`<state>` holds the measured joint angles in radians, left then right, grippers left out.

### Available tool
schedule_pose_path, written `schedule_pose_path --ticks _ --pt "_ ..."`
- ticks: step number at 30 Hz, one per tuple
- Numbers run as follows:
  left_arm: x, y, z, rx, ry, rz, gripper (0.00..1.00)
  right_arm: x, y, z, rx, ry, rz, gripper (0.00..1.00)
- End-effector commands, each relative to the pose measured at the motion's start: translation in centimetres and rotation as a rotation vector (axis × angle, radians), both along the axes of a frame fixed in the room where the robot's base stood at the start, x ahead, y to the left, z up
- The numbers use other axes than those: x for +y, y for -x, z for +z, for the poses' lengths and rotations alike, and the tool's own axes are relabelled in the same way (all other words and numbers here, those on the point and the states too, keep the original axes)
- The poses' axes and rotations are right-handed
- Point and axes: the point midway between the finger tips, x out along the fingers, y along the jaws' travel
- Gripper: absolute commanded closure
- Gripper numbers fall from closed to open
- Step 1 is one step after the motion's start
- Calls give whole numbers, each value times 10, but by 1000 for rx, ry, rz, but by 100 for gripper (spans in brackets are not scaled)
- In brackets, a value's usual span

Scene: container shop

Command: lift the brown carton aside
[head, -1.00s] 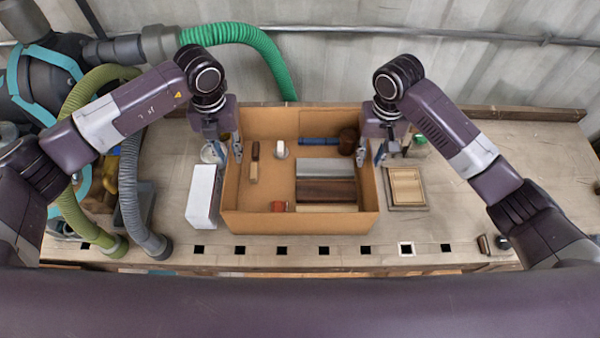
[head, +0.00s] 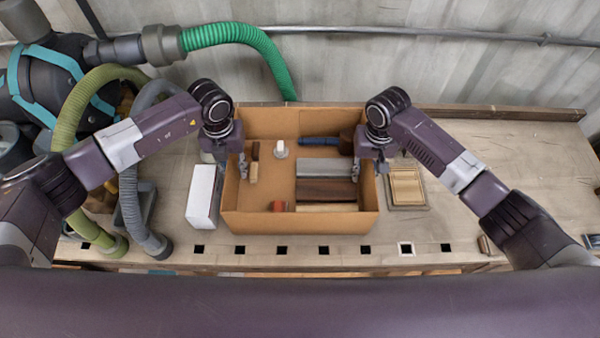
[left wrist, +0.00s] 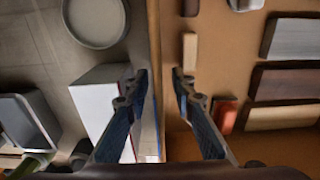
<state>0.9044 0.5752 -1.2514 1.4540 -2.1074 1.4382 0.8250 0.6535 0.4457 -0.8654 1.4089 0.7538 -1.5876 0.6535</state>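The brown carton (head: 300,222) is an open-topped box standing on the workbench, with several small items inside. My left gripper (head: 235,168) is at its left wall. In the left wrist view, the two fingers of the left gripper (left wrist: 160,82) are apart, one on each side of the carton wall (left wrist: 154,40), with a gap on the inner side. My right gripper (head: 369,170) is at the right wall, with fingers apart, one inside and one outside. Whether its fingers touch the wall cannot be told.
A white box (head: 203,195) stands close beside the carton's left wall. A wooden tray (head: 407,188) lies just to its right. Hoses (head: 140,215) and a grey bin crowd the left bench. The bench far right is mostly clear. A round dish (left wrist: 95,20) lies outside the left wall.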

Motion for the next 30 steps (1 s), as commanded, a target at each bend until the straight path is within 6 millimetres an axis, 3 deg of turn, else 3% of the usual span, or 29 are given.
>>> schedule_pose_path --ticks 2,8,30 --pt "0 0 0 0 0 0 79 0 0 0 0 0 0 79" --pt "0 0 0 0 0 0 100 0 0 0 0 0 0 100" --pt "0 -1 8 -3 1 0 100 0 -1 8 -3 -1 -1 100"
